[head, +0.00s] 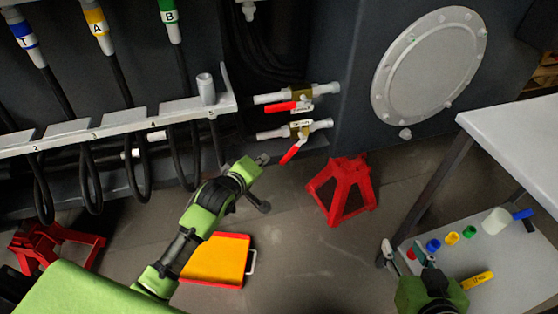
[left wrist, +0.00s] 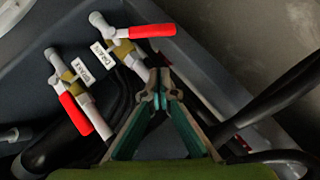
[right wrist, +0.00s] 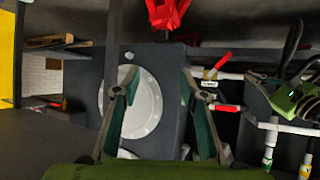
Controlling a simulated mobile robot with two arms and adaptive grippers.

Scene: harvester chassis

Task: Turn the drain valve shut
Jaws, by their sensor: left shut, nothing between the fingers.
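My right gripper (head: 408,248) is open and empty by the table.
A white rail (head: 120,122) with hanging hoses runs left of the valves. A red stand (head: 343,190) and an orange-topped red case (head: 216,259) are on the floor. A grey table (head: 520,135) with a lower shelf holding coloured parts stands at right.

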